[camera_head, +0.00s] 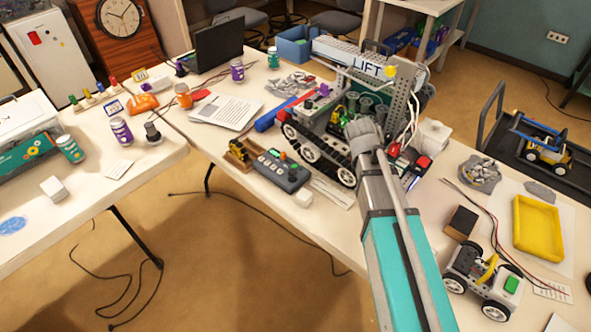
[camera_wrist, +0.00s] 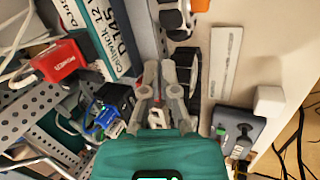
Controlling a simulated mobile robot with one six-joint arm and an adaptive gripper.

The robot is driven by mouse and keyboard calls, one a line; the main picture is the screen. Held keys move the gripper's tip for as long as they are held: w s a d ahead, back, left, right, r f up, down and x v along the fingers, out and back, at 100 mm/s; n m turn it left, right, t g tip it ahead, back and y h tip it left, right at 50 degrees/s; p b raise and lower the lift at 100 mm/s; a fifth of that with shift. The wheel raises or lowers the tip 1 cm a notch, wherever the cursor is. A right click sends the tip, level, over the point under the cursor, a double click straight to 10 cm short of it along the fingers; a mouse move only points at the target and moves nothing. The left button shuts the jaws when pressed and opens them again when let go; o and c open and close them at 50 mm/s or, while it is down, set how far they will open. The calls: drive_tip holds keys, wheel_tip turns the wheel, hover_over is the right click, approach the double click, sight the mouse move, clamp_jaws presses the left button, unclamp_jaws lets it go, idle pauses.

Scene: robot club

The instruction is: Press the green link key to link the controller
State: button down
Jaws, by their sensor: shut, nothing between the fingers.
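The grey controller (camera_head: 281,171) lies on the table left of the tracked robot, with a joystick and several small keys. It also shows at the right of the wrist view (camera_wrist: 245,127), with a small green key (camera_wrist: 220,131) near its left edge. My gripper (camera_wrist: 159,66) is shut and empty in the wrist view, over the tracked robot and apart from the controller. In the head view my arm reaches up to the tracked robot's right side, and the fingertips are hidden there.
The tracked robot (camera_head: 322,168) with its perforated metal mast (camera_head: 401,100) and LIFT sign (camera_head: 364,67) stands beside my arm. A small white block (camera_head: 303,199) sits beside the controller. A wheeled car (camera_head: 484,279) is at lower right.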

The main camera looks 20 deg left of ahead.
drive_tip(key=w+a+n+t, duration=0.1)
drive_tip(key=a+n, duration=0.1)
drive_tip(key=a, duration=0.2)
drive_tip(key=w+a+n+t+b, duration=0.1)
drive_tip(key=a+n, duration=0.1)
drive_tip(key=a, duration=0.3)
drive_tip(key=w+a+f+n+b, duration=0.1)
drive_tip(key=a+n, duration=0.1)
drive_tip(key=a, duration=0.2)
drive_tip(key=shift+w+a+t, duration=0.35)
drive_tip(key=shift+t, duration=0.05)
drive_tip(key=n+t+b, duration=0.2)
drive_tip(key=n, duration=0.4)
hover_over(293, 166)
drive_tip(key=shift+r, duration=0.25)
drive_tip(key=shift+d+f, duration=0.1)
drive_tip(key=shift+f, duration=0.1)
wheel_tip(293, 166, down, 8)
drive_tip(key=b, duration=0.8)
drive_tip(key=shift+f+b, duration=0.2)
drive_tip(key=shift+b, duration=0.2)
drive_tip(key=shift+f, duration=0.15)
drive_tip(key=shift+f+b, duration=0.3)
drive_tip(key=shift+b, duration=0.15)
drive_tip(key=shift+f+b, duration=0.35)
drive_tip(key=shift+b, duration=0.05)
drive_tip(key=shift+r, duration=0.1)
idle(0.4)
drive_tip(key=shift+r+p, duration=0.75)
drive_tip(key=shift+p, duration=0.15)
